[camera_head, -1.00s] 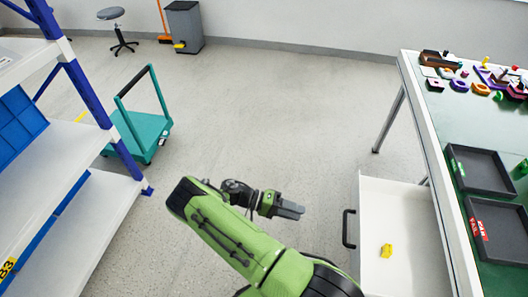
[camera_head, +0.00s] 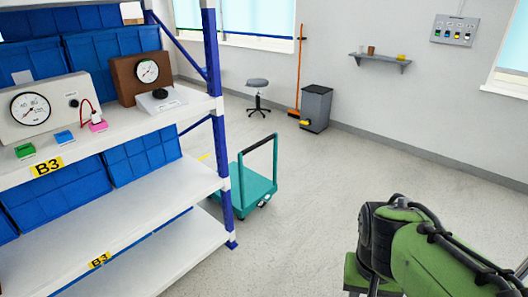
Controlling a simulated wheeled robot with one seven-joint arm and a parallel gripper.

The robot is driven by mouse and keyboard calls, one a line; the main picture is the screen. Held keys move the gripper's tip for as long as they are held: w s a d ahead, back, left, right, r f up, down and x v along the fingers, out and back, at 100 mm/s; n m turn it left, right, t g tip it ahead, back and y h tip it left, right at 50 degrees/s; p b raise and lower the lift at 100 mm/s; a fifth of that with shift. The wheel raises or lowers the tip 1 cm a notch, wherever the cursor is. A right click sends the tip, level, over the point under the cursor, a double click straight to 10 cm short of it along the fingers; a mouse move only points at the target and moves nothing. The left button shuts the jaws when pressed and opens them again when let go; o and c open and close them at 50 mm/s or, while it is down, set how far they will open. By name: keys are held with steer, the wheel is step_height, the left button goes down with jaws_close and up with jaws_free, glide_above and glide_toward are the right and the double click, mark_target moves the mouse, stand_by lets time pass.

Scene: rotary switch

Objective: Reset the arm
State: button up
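My green arm fills the lower right corner of the head view. Its end is cut off by the bottom edge, so my gripper and its fingers are not in view. A small box with a dark rotary knob (camera_head: 160,94) sits on the upper shelf at the left, in front of a brown box with a round gauge (camera_head: 147,71). My arm is well apart from the shelf, to its right.
A blue-posted shelf unit (camera_head: 140,243) stands at the left, with blue bins (camera_head: 143,157) and a white gauge box (camera_head: 40,106). A teal trolley (camera_head: 256,188), a stool (camera_head: 257,84) and a grey bin (camera_head: 316,108) stand behind. The middle floor is clear.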

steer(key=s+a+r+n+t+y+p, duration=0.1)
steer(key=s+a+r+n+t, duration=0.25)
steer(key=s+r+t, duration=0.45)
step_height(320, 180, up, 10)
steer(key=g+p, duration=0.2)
steer(key=p, duration=0.9)
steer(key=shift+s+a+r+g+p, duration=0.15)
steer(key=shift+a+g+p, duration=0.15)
steer(key=shift+p, duration=0.05)
